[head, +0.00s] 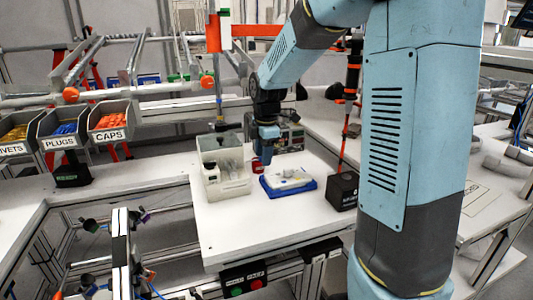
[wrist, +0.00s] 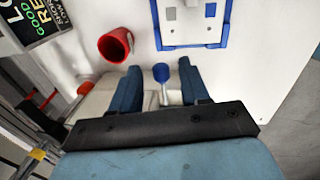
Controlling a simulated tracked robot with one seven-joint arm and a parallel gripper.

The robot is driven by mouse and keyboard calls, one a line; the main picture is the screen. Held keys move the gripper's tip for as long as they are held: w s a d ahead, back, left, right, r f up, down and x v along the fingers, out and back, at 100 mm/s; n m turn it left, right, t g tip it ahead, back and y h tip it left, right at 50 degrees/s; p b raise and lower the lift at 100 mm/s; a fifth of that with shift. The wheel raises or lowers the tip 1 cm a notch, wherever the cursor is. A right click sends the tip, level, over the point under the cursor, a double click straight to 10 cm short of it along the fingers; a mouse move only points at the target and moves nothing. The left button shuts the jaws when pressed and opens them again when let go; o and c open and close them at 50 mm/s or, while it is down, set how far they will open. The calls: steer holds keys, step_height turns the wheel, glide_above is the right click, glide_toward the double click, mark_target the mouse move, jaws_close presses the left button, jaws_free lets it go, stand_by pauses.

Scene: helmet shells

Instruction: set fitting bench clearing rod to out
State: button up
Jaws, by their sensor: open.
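In the wrist view, a small rod with a blue knob (wrist: 161,73) and a pale shank shows between the fingers of my gripper (wrist: 159,66). It looks like the clearing rod. The fingers are open, one on each side of it, with gaps visible. The rod's lower end is hidden by the gripper body, so I cannot tell how deep it sits. In the head view my gripper (head: 267,161) points down over the white bench (head: 258,231), between a clear-walled container (head: 211,181) and a blue tray (head: 272,192). The rod cannot be made out there.
A red mug (wrist: 113,46) stands close to the left finger. The blue tray (wrist: 224,31) with a white piece lies beyond the fingers. A black box (head: 343,190) is right of the tray. Labelled bins (head: 108,122) stand at left. The bench front is clear.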

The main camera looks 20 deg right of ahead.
step_height(320, 180, up, 13)
steer(key=s, duration=0.2)
steer(key=shift+r, duration=0.2)
steer(key=shift+d, duration=0.1)
steer(key=s+d+f+m+t, duration=0.1)
steer(key=s+d+m+t, duration=0.1)
steer(key=s+m, duration=0.7)
steer(key=s+d+f+m+t, duration=0.1)
steer(key=s+d+f+m, duration=0.1)
steer(key=s+m, duration=0.8)
steer(key=s, duration=0.7)
steer(key=shift+m+t, duration=0.3)
steer(key=shift+t, duration=0.1)
